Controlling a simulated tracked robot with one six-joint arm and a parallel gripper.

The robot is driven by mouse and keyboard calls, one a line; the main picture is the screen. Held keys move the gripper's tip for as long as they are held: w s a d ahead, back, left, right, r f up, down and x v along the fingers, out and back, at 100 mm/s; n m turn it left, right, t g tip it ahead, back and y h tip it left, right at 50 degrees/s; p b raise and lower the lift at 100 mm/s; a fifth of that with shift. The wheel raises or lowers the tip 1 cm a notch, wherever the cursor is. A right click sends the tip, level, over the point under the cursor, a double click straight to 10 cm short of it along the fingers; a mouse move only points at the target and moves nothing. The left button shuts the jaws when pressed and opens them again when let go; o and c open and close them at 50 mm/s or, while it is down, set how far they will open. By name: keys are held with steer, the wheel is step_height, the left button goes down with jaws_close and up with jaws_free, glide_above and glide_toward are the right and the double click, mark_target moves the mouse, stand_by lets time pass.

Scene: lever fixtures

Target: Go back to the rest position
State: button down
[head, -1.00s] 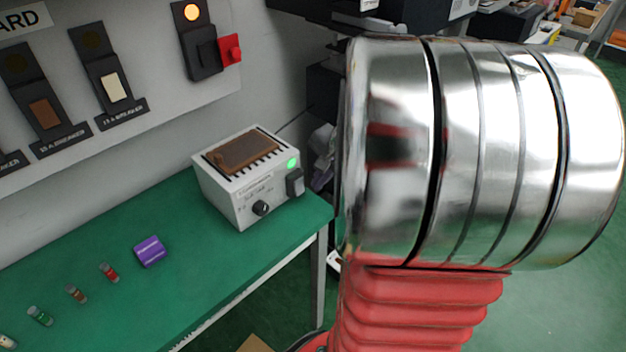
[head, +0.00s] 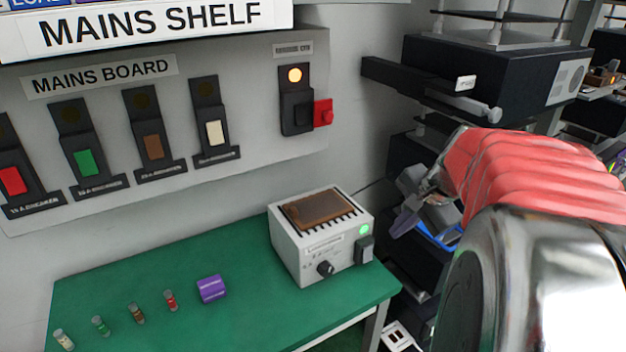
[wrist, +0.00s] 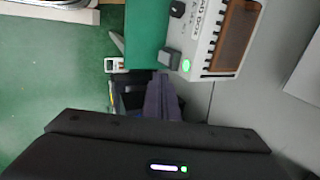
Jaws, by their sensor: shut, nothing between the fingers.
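My gripper (head: 402,224) is at the end of my red-sleeved arm, right of the green bench in the head view. In the wrist view its grey fingers (wrist: 160,98) are together, with nothing between them, above the dark gripper body. The gripper is in the air, apart from the bench and the white box on it. Part of the wrist is hidden behind my arm in the head view.
A white box (head: 290,246) with a brown top and green light stands on the green bench (head: 235,325). The breaker board (head: 180,98) is on the wall. Black shelf equipment (head: 480,80) stands behind my arm.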

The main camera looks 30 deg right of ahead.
steer(key=shift+n, duration=0.3)
steer(key=s+a+n, duration=0.3)
steer(key=a+n, duration=0.5)
steer(key=a, duration=0.5)
steer(key=s+a+n, duration=0.4)
steer(key=a+n, duration=0.5)
steer(key=a, duration=0.5)
steer(key=shift+a+r+t, duration=0.2)
steer(key=shift+a+t, duration=0.1)
steer(key=shift+s, duration=0.1)
